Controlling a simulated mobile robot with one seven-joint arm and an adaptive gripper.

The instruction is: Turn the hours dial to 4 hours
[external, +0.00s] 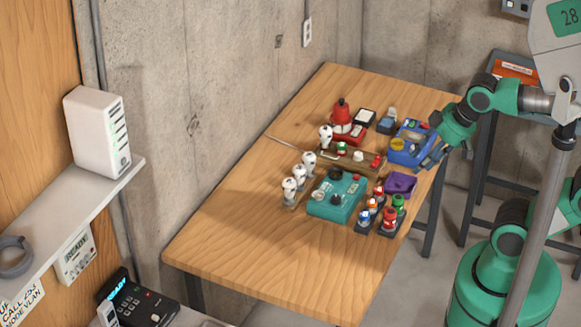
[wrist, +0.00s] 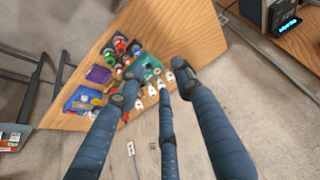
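A teal box (external: 345,211) with dark round knobs on top sits near the middle of the wooden table. Its dial marks are too small to read, and I cannot tell which knob is the hours dial. In the wrist view the teal box (wrist: 153,65) is small, far off and partly hidden by the fingers. My gripper (external: 431,160) is over the table's right side, beside the blue box and apart from the teal box. In the wrist view my gripper (wrist: 158,82) has its long dark blue fingers spread, with nothing held between them.
A blue box (external: 405,155), a red device (external: 347,131), a purple tray (external: 400,183) and several white-topped figures (external: 299,174) stand around the teal box. Red and green bottles (external: 390,216) stand at its right. The table's (external: 240,235) near left part is clear. A concrete wall is behind.

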